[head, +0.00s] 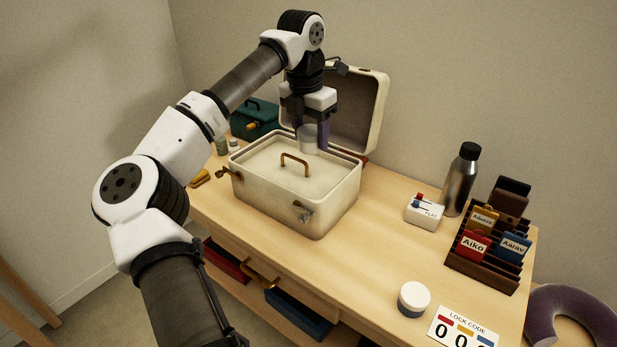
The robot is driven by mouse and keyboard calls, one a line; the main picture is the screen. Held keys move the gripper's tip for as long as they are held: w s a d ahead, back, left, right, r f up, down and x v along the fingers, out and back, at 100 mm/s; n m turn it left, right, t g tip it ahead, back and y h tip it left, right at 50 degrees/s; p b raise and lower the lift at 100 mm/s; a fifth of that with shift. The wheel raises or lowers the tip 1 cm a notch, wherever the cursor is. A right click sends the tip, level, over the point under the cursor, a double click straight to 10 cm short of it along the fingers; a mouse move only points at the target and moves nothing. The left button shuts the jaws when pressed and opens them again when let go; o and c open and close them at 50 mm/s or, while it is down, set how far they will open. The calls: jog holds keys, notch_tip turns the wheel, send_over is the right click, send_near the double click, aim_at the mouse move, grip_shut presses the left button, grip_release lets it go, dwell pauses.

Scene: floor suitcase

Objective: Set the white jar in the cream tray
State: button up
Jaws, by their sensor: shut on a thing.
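My gripper (310,126) points down and is shut on a white jar (308,144), which sits upright between its fingers. The jar is over the back right part of the cream tray (262,166). I cannot tell whether its base touches the tray. The tray fills the open cream case (276,208) and has a brass handle (294,160) in its middle. The case's lid (371,105) stands open behind my gripper.
A white-lidded jar (413,299) stands at the front right. A dark bottle (460,180), a small white box (424,211) and a tag rack (487,262) are on the right. A green box (254,118) stands behind left. The table's middle right is clear.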

aim_at(312, 191)
notch_tip(312, 191, down, 12)
jog(key=shift+p, duration=0.35)
jog(key=shift+f, duration=0.1)
jog(key=shift+f, duration=0.15)
jog(key=o, duration=0.7)
jog(key=r, duration=0.8)
jog(key=s+a+r, duration=0.1)
jog(key=r, duration=0.3)
jog(key=shift+r+b, duration=0.25)
jog(key=shift+b, duration=0.15)
jog(key=shift+d, duration=0.1)
